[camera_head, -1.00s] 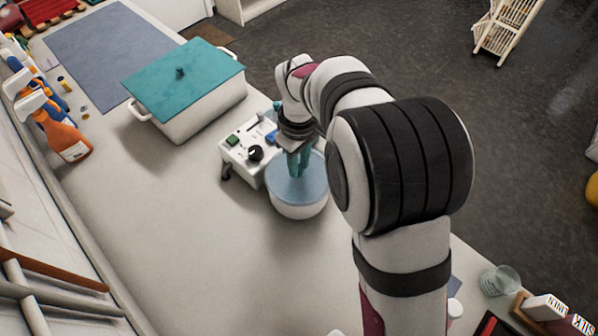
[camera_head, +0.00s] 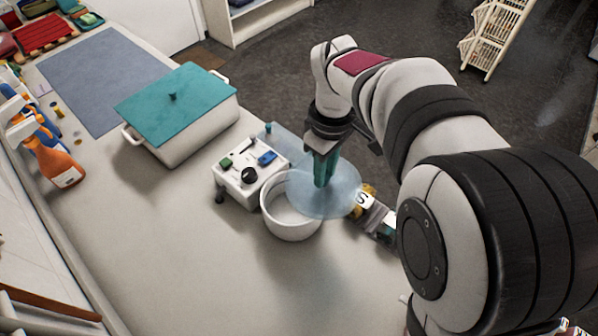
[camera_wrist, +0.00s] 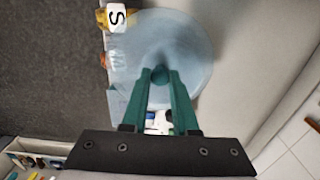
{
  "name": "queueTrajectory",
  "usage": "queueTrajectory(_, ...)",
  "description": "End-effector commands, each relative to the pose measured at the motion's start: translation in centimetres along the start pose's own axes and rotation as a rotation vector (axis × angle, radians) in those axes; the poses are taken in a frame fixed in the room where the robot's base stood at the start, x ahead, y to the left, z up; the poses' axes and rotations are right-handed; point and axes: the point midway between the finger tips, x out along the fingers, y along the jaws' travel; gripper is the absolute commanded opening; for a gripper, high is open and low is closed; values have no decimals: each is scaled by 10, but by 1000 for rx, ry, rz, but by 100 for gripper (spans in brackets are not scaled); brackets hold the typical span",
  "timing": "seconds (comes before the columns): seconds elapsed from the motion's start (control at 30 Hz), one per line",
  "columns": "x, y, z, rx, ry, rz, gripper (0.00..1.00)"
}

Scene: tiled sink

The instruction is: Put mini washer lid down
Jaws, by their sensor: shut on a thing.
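The mini washer is a white control box (camera_head: 243,184) with a black knob, a green and a blue part, joined to a round white tub (camera_head: 284,228). Its lid is a translucent blue disc (camera_head: 345,199) with a knob in the middle. My gripper (camera_head: 325,180) is shut on the lid's knob and holds the lid raised, to the right of the tub's opening. The tub is open, and its inside shows. In the wrist view the lid (camera_wrist: 185,40) hangs beyond my green fingertips (camera_wrist: 160,76), which close on its knob.
A white box with a teal lid (camera_head: 180,105) stands behind left on the counter. Spray bottles (camera_head: 55,165) line the left edge. A small S block (camera_head: 362,198) and other items lie right of the lid. The counter in front is clear (camera_head: 190,260).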

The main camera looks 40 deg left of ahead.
Motion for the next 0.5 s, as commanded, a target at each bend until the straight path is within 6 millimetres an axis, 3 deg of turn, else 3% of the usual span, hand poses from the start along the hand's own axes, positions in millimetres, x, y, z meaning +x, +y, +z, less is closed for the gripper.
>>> queueTrajectory(0.1, -17, 12, 25, 3, 3, 2, 0)
queueTrajectory(0.27, -26, 19, 45, -1, -1, 0, 0)
queueTrajectory(0.37, -8, 4, 58, -8, -8, -4, 0)
queueTrajectory(0.5, 33, -33, 79, -12, -8, -3, 0)
